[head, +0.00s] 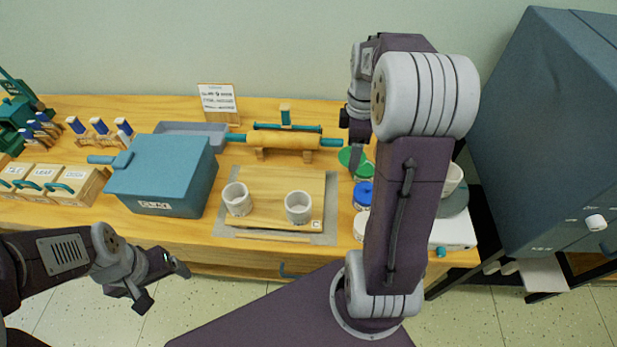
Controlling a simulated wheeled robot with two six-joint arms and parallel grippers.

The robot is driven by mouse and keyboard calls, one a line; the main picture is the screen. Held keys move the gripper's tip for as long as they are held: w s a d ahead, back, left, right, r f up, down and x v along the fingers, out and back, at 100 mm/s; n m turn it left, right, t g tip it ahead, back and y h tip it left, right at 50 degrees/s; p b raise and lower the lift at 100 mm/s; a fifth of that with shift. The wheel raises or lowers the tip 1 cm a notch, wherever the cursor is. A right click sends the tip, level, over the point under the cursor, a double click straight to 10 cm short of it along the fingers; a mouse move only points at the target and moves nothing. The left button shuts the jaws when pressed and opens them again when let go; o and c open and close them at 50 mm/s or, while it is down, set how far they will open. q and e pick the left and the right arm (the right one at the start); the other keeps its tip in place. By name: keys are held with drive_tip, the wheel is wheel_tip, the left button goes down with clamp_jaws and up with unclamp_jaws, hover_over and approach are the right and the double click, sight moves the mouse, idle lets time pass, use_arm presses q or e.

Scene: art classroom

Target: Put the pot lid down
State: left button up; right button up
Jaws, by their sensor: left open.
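A round green disc (348,156), which may be the pot lid, shows at the right part of the table, partly hidden by my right arm. A bit of my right gripper (358,160) shows over the disc. Its fingers are mostly hidden, so I cannot tell whether they hold it. A sliver of an orange thing shows behind the arm. My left gripper (162,284) is open and empty, in front of the table's front edge and below its top.
Two pale cups (237,199) stand on a wooden board (265,184) on a grey mat. A blue clay box (165,172), a rolling pin (285,139) on a stand and a blue jar (364,194) surround it. A large blue-grey cabinet (545,130) stands at right.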

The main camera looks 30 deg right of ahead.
hover_over(311, 181)
drive_tip(key=f, duration=0.3)
drive_tip(key=f+b, duration=0.1)
drive_tip(key=f, duration=0.1)
drive_tip(key=shift+s+d+f, duration=0.2)
drive_tip(key=shift+d, duration=0.2)
drive_tip(key=shift+w+a+f, duration=0.2)
drive_tip(key=shift+a+f, duration=0.15)
drive_tip(key=shift+a, duration=0.05)
wheel_tip(311, 181, down, 3)
drive_tip(key=shift+a+f+b, duration=0.1)
drive_tip(key=shift+f+b, duration=0.05)
drive_tip(key=shift+b, duration=0.25)
drive_tip(key=shift+f, duration=0.4)
use_arm(q)
drive_tip(key=shift+w+a+f, duration=0.1)
drive_tip(key=shift+a+f, duration=0.05)
drive_tip(key=shift+f, duration=0.45)
drive_tip(key=shift+w+a+f, duration=0.1)
drive_tip(key=shift+f, duration=0.45)
drive_tip(key=shift+s+f, duration=0.1)
use_arm(e)
drive_tip(key=o, duration=1.3)
drive_tip(key=shift+f, duration=0.1)
